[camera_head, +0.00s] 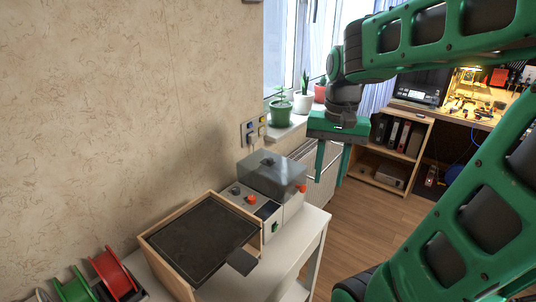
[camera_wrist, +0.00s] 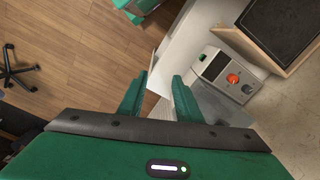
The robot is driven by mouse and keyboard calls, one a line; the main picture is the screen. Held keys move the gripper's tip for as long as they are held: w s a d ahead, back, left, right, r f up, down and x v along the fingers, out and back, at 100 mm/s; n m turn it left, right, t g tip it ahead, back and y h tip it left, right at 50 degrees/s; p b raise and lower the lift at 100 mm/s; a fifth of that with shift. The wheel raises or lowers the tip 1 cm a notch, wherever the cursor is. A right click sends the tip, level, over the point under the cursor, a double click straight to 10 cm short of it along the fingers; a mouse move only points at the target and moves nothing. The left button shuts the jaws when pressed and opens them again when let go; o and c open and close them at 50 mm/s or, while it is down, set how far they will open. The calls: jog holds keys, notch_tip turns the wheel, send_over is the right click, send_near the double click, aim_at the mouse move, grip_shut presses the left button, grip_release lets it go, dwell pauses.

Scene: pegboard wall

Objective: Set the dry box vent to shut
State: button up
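The dry box (camera_head: 290,209) is a pale box with a smoky clear lid (camera_head: 272,172) on the white table. Its panel bears an orange knob (camera_head: 251,199), a dark knob (camera_head: 235,190) and a dark display. Another orange part (camera_head: 302,188) shows at its right side. I cannot tell which part is the vent or how it is set. In the wrist view, the orange knob (camera_wrist: 233,78) and dark knob (camera_wrist: 247,89) lie right of my gripper. My gripper (camera_head: 331,175) is open and empty, right of the box and apart from it; its fingers also show in the wrist view (camera_wrist: 159,78).
A wooden-framed tray-like unit with a dark plate (camera_head: 200,238) stands left of the box. Red and green spools (camera_head: 112,272) lie at lower left. Potted plants (camera_head: 281,112) stand on the windowsill behind. A wall socket panel (camera_head: 252,130) is above the box. Floor (camera_head: 365,220) to the right is clear.

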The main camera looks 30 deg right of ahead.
jog(key=w+a+r+m, duration=0.1)
jog(key=w+r+m, duration=0.25)
jog(key=w, duration=1.05)
jog(key=m, duration=0.1)
send_near(270, 158)
notch_tip(270, 158, down, 8)
jog(key=shift+a, duration=0.15)
